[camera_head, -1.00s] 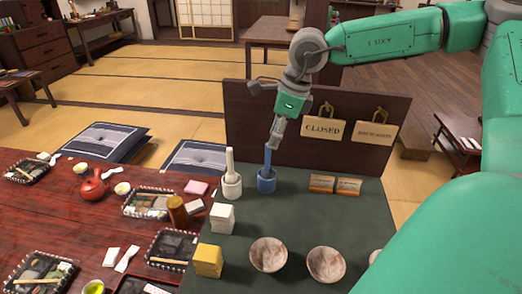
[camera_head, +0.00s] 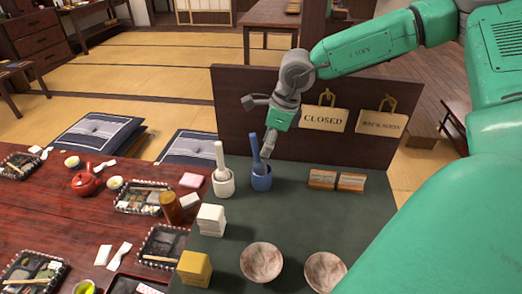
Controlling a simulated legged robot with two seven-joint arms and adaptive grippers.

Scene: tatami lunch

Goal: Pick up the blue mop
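The blue mop (camera_head: 255,150) stands in a blue cup (camera_head: 261,180) on the dark green mat (camera_head: 290,210). Its handle leans to the left, with its top free. My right gripper (camera_head: 257,128) is at the handle's upper end, one finger up to the left and the other pointing down just right of the handle. The fingers are spread and hold nothing. I cannot tell whether the lower finger touches the handle. A similar white tool (camera_head: 220,157) stands in a white cup (camera_head: 223,184) just to the left. My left gripper is not in view.
An upright dark board with a CLOSED sign (camera_head: 324,119) and a second sign (camera_head: 381,123) stands behind the mat. White blocks (camera_head: 211,220), a yellow block (camera_head: 194,269), two bowls (camera_head: 262,262) and two small wooden pieces (camera_head: 322,179) surround the cups. The mat's middle is clear.

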